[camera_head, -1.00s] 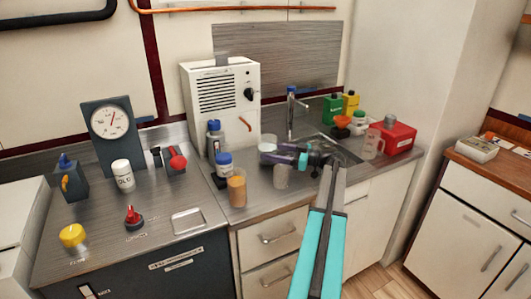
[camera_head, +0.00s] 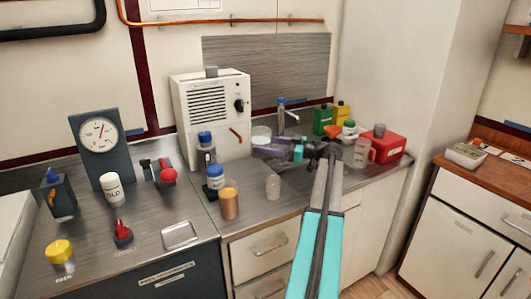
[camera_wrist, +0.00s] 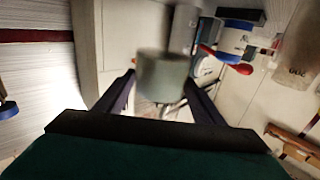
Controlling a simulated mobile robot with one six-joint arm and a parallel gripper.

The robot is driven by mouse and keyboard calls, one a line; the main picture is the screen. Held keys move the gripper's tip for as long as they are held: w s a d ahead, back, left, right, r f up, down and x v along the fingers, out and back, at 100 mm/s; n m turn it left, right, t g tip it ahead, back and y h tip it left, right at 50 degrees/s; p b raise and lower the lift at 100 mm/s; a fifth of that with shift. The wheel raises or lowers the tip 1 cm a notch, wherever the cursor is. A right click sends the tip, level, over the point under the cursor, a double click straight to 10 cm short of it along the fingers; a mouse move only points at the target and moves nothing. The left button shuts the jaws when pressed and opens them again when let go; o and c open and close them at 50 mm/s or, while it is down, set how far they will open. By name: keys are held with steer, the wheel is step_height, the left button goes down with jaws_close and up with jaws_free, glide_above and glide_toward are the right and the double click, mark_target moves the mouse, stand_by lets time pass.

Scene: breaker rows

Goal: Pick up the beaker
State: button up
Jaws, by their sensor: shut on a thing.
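The beaker (camera_head: 261,133) is a clear, pale glass vessel held above the counter, beside the right side of the white machine in the head view. My gripper (camera_head: 266,149) is shut on it; the dark purple fingers cover part of it. In the wrist view the beaker (camera_wrist: 163,77) shows as a blurred grey-green vessel between the two dark fingers (camera_wrist: 160,92). Its contents cannot be made out.
A small clear cup (camera_head: 272,187) and an amber jar (camera_head: 229,204) stand on the counter below. The white machine (camera_head: 208,110) is close on the left.

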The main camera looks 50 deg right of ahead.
mark_target(266, 130)
steer(key=shift+r, duration=2.9)
steer(key=shift+r, duration=0.1)
